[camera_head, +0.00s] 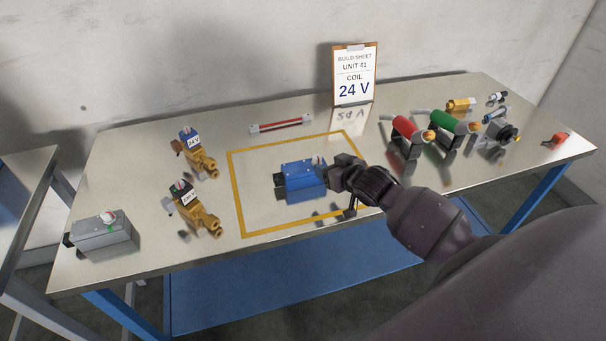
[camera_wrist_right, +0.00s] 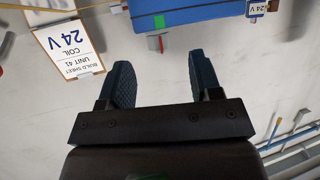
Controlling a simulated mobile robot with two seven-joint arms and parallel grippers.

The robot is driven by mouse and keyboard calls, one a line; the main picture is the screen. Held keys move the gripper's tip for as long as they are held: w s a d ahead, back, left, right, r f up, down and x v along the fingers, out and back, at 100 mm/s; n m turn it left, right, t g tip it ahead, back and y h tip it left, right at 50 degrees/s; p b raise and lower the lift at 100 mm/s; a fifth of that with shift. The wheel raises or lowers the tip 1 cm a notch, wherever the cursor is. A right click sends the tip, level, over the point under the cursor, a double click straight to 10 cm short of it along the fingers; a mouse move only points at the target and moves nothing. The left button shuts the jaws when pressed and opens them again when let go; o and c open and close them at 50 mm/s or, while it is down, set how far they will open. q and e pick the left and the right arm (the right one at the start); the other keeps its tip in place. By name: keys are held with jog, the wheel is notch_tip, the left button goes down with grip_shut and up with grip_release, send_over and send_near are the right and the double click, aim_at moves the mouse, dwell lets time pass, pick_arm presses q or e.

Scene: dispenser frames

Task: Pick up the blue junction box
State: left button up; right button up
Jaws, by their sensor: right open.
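The blue junction box (camera_head: 300,182) lies inside the yellow outline on the metal table, with a dark fitting at its left end. My right gripper (camera_head: 338,172) shows at the box's right end and hides part of it; whether they touch is unclear in the head view. In the right wrist view the blue box (camera_wrist_right: 190,14) is at the top edge, partly cut off, with a green patch and a red piece. My right gripper (camera_wrist_right: 162,75) there is open and empty, and the box lies beyond its two fingertips. My left gripper is out of view.
Two brass valves (camera_head: 205,163) and a grey box (camera_head: 103,238) stand at left. A red bar (camera_head: 280,124) lies behind the yellow outline (camera_head: 238,205). The build sheet (camera_head: 354,75) reads 24 V. Red (camera_head: 405,132) and green (camera_head: 447,126) cylinders stand at right.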

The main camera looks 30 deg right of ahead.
aim_at(319, 157)
jog(key=shift+w+r+x, duration=0.1)
jog(key=shift+r+x, duration=0.1)
jog(key=shift+x, duration=0.75)
jog(key=shift+w+r+x, duration=0.1)
jog(key=shift+r+x, duration=0.1)
jog(key=shift+x, duration=0.75)
jog(key=shift+w+r+x, duration=0.1)
jog(key=shift+r+x, duration=0.1)
jog(key=shift+x, duration=0.7)
jog(key=shift+d, duration=0.1)
jog(key=shift+c, duration=0.4)
grip_shut()
